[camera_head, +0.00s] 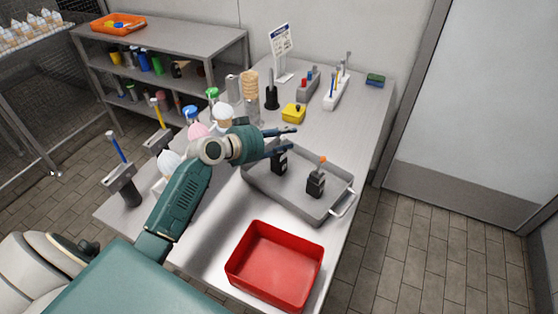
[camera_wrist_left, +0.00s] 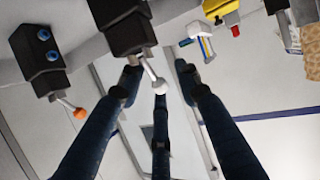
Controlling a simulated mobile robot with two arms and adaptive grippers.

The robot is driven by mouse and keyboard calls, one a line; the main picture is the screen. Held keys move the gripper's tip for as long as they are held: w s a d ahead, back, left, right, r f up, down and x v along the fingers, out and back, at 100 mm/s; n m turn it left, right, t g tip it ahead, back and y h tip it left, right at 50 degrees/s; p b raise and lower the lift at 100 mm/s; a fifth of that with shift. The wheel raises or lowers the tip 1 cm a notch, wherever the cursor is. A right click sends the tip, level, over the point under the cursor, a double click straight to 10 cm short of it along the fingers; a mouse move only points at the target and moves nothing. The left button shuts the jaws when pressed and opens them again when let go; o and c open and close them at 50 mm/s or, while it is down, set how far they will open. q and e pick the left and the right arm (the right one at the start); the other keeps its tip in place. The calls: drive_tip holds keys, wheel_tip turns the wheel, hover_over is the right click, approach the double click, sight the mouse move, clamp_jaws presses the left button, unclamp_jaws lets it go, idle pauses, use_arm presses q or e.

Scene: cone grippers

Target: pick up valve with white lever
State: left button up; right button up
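The valve with the white lever is a black block (camera_wrist_left: 125,30) in the left wrist view, its pale lever ending in a white ball (camera_wrist_left: 131,90). In the head view its black body (camera_head: 279,162) stands in the grey tray (camera_head: 262,190), partly hidden by my gripper. My left gripper (camera_head: 290,138) is open above and beside it, fingers pointing right. In the wrist view its dark blue fingers (camera_wrist_left: 158,85) are spread, and the lever shows between two of them. I cannot tell whether they touch. A second black valve with an orange lever (camera_head: 316,184) stands in the tray to the right.
A red bin (camera_head: 274,266) stands on the table in front of the tray. A shelf (camera_head: 175,45) is at the back left.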

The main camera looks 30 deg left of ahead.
use_arm(q)
drive_tip(key=shift+s, duration=0.1)
drive_tip(key=shift+c, duration=0.7)
clamp_jaws()
drive_tip(key=shift+r, duration=0.1)
